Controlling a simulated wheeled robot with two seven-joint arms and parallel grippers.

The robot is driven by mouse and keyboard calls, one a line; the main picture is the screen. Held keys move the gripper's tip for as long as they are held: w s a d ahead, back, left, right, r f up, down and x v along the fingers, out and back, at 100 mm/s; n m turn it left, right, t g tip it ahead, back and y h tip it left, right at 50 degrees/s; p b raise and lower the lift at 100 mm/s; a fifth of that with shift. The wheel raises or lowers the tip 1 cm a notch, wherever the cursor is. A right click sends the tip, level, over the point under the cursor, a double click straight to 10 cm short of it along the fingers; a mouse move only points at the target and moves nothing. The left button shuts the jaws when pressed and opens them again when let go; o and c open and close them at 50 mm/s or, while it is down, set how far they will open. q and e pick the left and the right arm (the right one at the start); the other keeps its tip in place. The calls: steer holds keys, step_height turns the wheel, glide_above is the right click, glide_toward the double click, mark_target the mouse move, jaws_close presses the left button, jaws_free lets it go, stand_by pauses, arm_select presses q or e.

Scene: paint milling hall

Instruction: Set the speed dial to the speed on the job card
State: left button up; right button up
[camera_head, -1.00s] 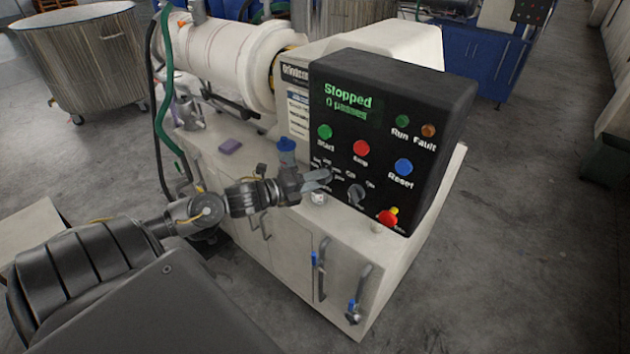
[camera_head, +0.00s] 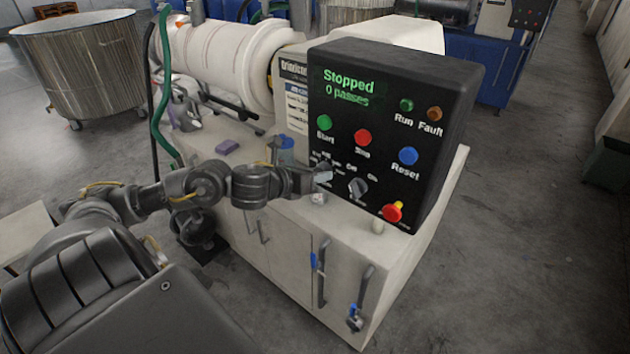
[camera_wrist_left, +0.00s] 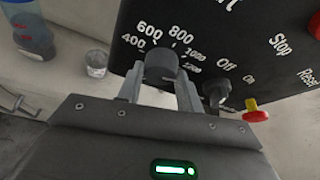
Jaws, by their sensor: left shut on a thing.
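The speed dial (camera_wrist_left: 161,66) is a dark round knob on the black control panel (camera_head: 440,110). In the left wrist view the marks 400, 600, 800 and higher ones stand around it. My left gripper (camera_head: 322,172) is at the panel with its two fingers on either side of the dial, shut on it; it also shows in the left wrist view (camera_wrist_left: 158,88). In the head view the gripper hides most of the dial. The dial's pointer cannot be made out. A white label plate (camera_head: 297,105) is beside the panel; its text is unreadable. My right gripper is not in view.
The display (camera_head: 347,87) reads "Stopped, 0 passes". An Off/On switch (camera_head: 358,187) is close right of the dial, with a red emergency button (camera_head: 393,211) beyond.

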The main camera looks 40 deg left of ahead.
arm_select(q)
steer(key=shift+m+y+b, duration=0.6)
steer(key=shift+m+y, duration=0.1)
steer(key=shift+m, duration=0.3)
steer(key=o, duration=1)
steer(key=shift+s, duration=0.1)
steer(key=p+v, duration=1)
steer(key=p, duration=0.1)
steer(key=shift+s+r, duration=0.2)
steer(key=shift+s, duration=0.05)
